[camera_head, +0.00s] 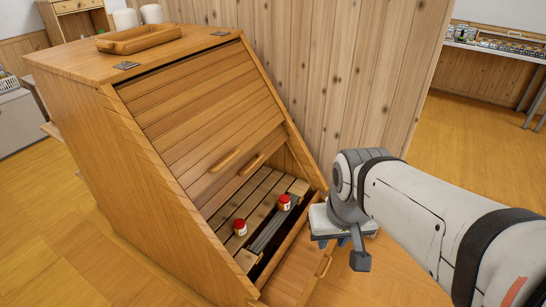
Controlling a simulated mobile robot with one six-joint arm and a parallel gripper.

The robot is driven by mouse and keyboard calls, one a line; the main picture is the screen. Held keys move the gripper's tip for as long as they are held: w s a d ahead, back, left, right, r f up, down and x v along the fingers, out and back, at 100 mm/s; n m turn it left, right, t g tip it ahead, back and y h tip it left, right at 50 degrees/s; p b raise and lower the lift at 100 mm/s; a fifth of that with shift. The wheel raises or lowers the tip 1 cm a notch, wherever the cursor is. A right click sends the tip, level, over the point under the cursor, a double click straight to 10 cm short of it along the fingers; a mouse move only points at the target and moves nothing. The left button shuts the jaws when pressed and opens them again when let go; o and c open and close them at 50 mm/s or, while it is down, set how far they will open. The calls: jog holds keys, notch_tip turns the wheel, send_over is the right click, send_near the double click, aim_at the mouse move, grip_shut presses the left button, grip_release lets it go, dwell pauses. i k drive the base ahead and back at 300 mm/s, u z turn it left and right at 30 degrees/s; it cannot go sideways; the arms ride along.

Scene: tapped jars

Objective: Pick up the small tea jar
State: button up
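Two small jars with red lids and pale bodies stand inside the slanted wooden cabinet. One jar (240,228) is on the slatted shelf at the left. The other jar (284,203) is farther back and to the right, near the shelf's dark gap. Both look upright; any labels are too small to read, so I cannot tell which one holds tea. My gripper (350,252) points down outside the cabinet, to the right of both jars and apart from them. Its fingers are small and partly overlapped in this view, and no jar shows between them.
The wooden cabinet (75,130) has a slanted slatted front with its lower part open. A lower drawer (300,262) juts out near my gripper. A plank wall (330,80) stands behind. Floor at right is clear.

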aim_at(284, 202)
jog(key=u, duration=3.7)
jog(key=k, duration=2.45)
jog(key=z, duration=1.35)
jog(key=i, duration=0.9)
jog(key=z, duration=0.05)
